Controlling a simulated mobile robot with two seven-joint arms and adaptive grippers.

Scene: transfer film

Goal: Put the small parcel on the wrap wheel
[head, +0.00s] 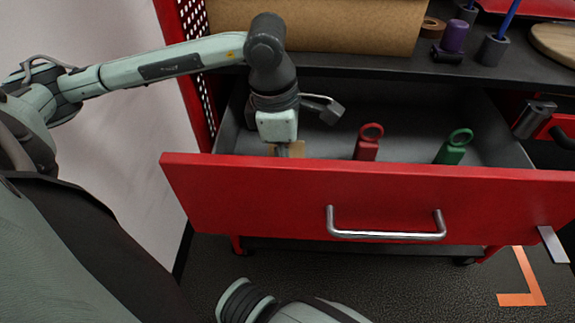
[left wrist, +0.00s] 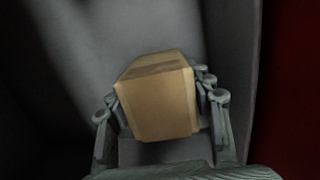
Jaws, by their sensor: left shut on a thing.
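The small brown parcel (left wrist: 160,105) is between the fingers of my left gripper (left wrist: 160,112) in the left wrist view, with a finger on either side of it. In the head view the parcel (head: 297,150) shows only in part, inside the open red drawer (head: 260,200), behind its front panel. My left gripper (head: 285,150) reaches down into the drawer's left part and is shut on the parcel. The fingertips are mostly hidden by the drawer front. I do not make out the wrap wheel for certain. My right gripper is not in view.
A red padlock-shaped item (head: 367,143) and a green one (head: 453,148) stand in the drawer to the right. Above is a dark worktop (head: 390,68) with a large brown box (head: 320,25), a tape roll (head: 432,27) and a round wooden disc (head: 556,42).

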